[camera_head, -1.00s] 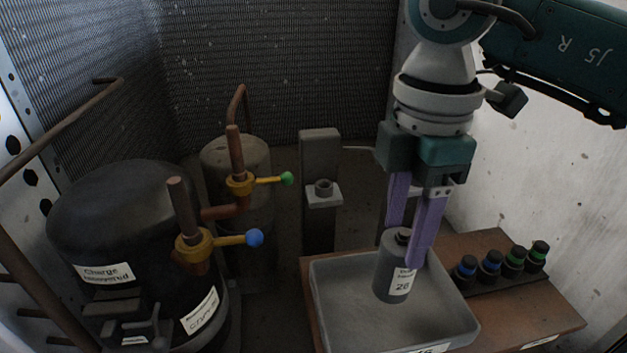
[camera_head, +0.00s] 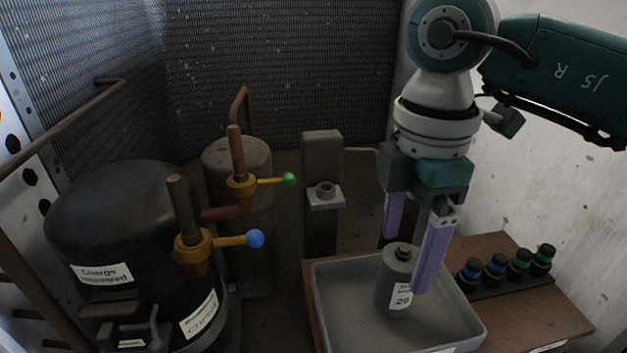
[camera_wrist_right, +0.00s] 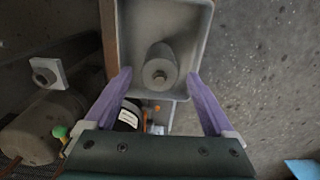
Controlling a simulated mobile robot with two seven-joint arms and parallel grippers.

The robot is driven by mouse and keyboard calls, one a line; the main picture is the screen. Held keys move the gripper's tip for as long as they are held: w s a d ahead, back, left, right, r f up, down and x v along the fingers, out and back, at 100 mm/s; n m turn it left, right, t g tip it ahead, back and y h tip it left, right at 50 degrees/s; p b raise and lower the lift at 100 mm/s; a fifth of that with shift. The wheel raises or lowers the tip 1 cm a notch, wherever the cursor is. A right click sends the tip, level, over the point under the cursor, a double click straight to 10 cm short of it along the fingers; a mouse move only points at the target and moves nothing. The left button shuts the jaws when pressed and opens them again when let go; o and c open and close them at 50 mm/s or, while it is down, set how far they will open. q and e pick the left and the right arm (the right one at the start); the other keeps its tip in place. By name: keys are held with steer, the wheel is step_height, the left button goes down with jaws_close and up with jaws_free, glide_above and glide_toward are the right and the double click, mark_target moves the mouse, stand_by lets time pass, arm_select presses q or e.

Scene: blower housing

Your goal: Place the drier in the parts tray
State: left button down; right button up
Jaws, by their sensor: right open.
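The drier, a grey cylinder with a white label (camera_head: 393,279), stands upright in the parts tray, a grey open tray (camera_head: 340,318). In the right wrist view the drier (camera_wrist_right: 162,68) shows end-on inside the tray (camera_wrist_right: 196,30). My right gripper (camera_head: 402,263), with purple fingers, is open around the drier, one finger on each side. In the right wrist view the fingers (camera_wrist_right: 160,88) are wide apart, with gaps to the drier. My left gripper is not in view.
The tray sits on a brown bench (camera_head: 530,310). Several capped fittings (camera_head: 508,265) stand in a rack to its right. At left are a black tank (camera_head: 115,225) and copper pipes with blue-handled (camera_head: 225,240) and green-handled valves (camera_head: 262,182). An empty bracket (camera_head: 325,195) stands behind.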

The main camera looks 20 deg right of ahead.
step_height(320, 180, up, 12)
steer(key=p, duration=0.6)
steer(key=s+a+n+y, duration=0.1)
steer(key=a+n+y, duration=0.45)
steer(key=a, duration=0.75)
steer(key=a+r+t+y, duration=0.3)
steer(key=a+r+y, duration=0.7)
steer(key=r, duration=0.1)
step_height(320, 180, up, 10)
steer(key=w+d+m+t+y, duration=0.2)
steer(key=m+t+y, duration=0.15)
steer(key=t, duration=0.55)
steer(key=w+d+f+m+t+h, duration=0.2)
steer(key=w+d+m+t+h, duration=0.3)
steer(key=d+m+t+h, duration=0.55)
steer(key=s+d+f+m+g+h, duration=0.3)
steer(key=d+f+m+g+h, duration=0.4)
steer(key=d+f+h, duration=0.4)
steer(key=s+a+f+n+g+y, duration=0.2)
steer(key=s+a+f+g, duration=0.2)
steer(key=s+f+g, duration=0.8)
steer(key=s+f, duration=0.4)
steer(key=s, duration=0.3)
steer(key=shift+y, duration=0.35)
